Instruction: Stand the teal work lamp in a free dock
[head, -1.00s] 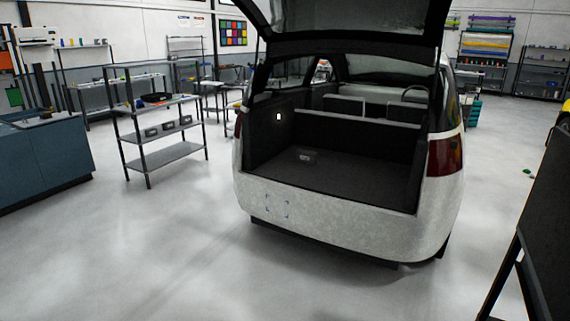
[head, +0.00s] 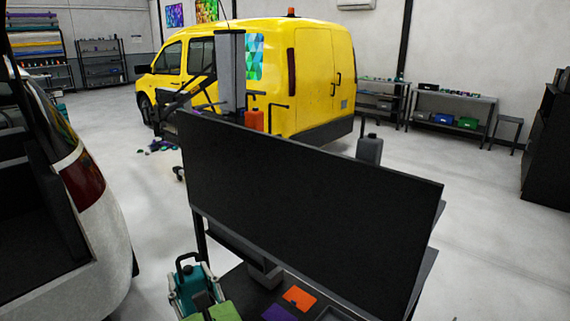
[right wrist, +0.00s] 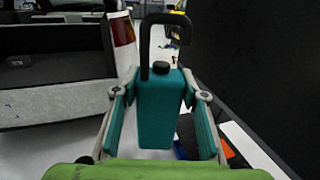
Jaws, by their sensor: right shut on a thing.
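The teal work lamp (head: 187,281) is a teal block with a black hook, low in the head view. It also shows in the right wrist view (right wrist: 160,108), upright, with its hook at the top. My right gripper (head: 194,287) is shut on the lamp, with one finger on each side of it. It holds the lamp left of a large black panel. An orange lamp (head: 254,118) and a grey lamp (head: 369,149), both with black hooks, stand behind the panel. The panel hides their lower parts, and I cannot make out a dock. My left gripper is out of view.
The black panel (head: 300,205) stands close ahead on a cart. Orange (head: 299,297) and purple (head: 279,313) flat pieces lie on its shelf. A white car (head: 103,235) with an open rear is at left. A yellow van (head: 310,65) stands behind.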

